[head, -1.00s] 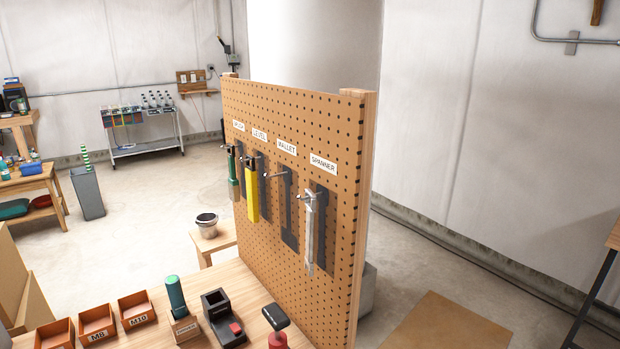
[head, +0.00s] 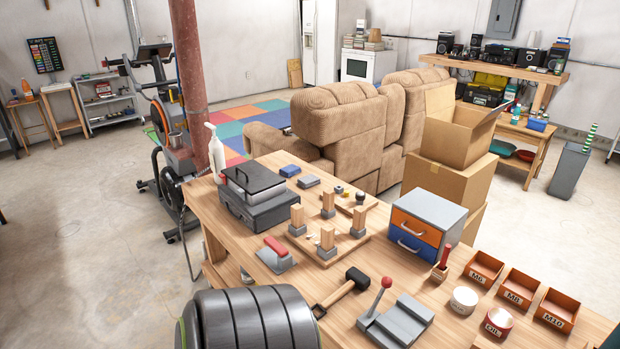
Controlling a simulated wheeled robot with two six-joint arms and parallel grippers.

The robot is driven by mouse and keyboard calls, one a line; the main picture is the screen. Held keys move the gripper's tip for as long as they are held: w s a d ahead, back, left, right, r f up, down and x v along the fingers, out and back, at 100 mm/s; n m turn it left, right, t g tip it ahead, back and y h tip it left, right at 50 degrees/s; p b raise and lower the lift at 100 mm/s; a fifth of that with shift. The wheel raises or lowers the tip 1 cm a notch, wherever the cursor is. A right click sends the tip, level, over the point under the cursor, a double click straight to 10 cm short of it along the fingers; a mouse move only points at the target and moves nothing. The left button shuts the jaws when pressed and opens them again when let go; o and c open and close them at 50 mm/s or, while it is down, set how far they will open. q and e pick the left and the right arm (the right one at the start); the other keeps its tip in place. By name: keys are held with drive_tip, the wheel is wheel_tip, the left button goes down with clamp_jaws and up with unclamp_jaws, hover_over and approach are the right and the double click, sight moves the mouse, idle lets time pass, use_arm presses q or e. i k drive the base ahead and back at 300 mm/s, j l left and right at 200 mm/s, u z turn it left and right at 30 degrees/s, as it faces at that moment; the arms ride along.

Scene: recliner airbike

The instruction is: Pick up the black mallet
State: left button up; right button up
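The black mallet (head: 357,279) lies on the wooden workbench (head: 238,208) near its front edge, in the lower middle of the head view. Its black head points to the upper right, and its wooden handle runs to the lower left, ending near a dark ribbed round object. Neither of my grippers is in view.
The dark ribbed object (head: 255,322) stands left of the mallet. A grey block with a red-knobbed lever (head: 398,322) is close on its right. A red-handled tool (head: 276,254), a peg board (head: 330,250) and a drawer box (head: 427,224) stand behind.

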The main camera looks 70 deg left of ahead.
sight(355, 277)
drive_tip(key=u, duration=2)
